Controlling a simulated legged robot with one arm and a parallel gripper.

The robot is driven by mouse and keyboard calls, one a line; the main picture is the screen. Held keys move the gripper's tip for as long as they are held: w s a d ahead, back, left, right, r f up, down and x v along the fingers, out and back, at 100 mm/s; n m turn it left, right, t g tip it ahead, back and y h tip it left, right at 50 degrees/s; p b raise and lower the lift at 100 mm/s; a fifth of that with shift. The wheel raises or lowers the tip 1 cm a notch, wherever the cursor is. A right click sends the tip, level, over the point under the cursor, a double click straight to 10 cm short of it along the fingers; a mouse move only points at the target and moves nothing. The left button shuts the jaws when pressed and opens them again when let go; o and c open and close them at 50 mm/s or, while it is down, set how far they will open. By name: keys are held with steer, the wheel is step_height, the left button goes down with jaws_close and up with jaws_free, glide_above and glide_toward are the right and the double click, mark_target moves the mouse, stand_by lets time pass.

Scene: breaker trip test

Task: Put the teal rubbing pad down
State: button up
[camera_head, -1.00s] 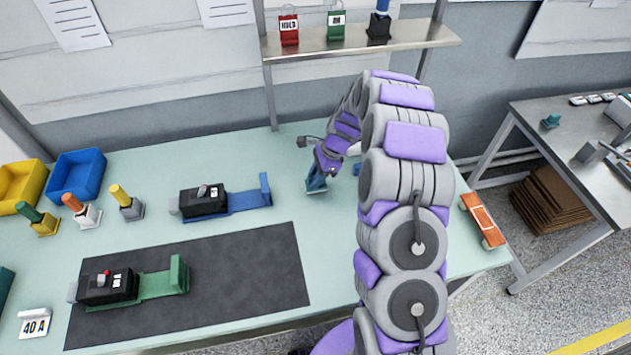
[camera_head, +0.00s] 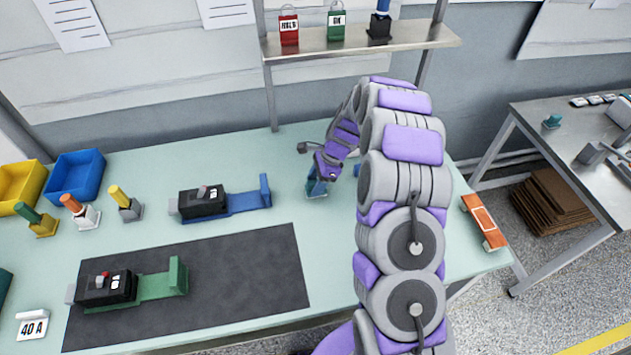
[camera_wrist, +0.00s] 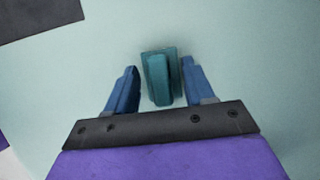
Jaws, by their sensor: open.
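The teal rubbing pad (camera_wrist: 160,75) rests on the pale green bench top. In the wrist view it sits between the two blue fingers of my gripper (camera_wrist: 156,88), with a visible gap on each side. The fingers are open and apart from it. In the head view the pad (camera_head: 316,188) shows just below my gripper (camera_head: 320,180), which partly hides it. The pad stands to the right of the blue fixture.
A blue fixture with a black breaker (camera_head: 205,202) stands left of the pad. A green fixture with another breaker (camera_head: 110,287) sits on the dark mat (camera_head: 230,278). Several stamps and a blue bin (camera_head: 76,177) are at the left. A shelf (camera_head: 350,45) stands behind.

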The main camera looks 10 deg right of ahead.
steer(key=p+v, duration=0.3)
steer(key=v, duration=0.9)
steer(key=s+a+r+n, duration=0.4)
steer(key=s+r, duration=0.4)
steer(key=s+r+n+h, duration=0.1)
steer(key=s+n, duration=0.3)
steer(key=s, duration=0.7)
steer(key=s+r+n+g+h, duration=0.1)
steer(key=s+r+n, duration=0.3)
steer(key=s, duration=0.7)
steer(key=s+r+n+h, duration=0.2)
steer(key=s+n, duration=0.4)
steer(key=s, duration=0.6)
steer(key=shift+a+r+g+h, duration=0.25)
steer(key=shift+a+g+h, duration=0.05)
steer(key=shift+a+g, duration=0.1)
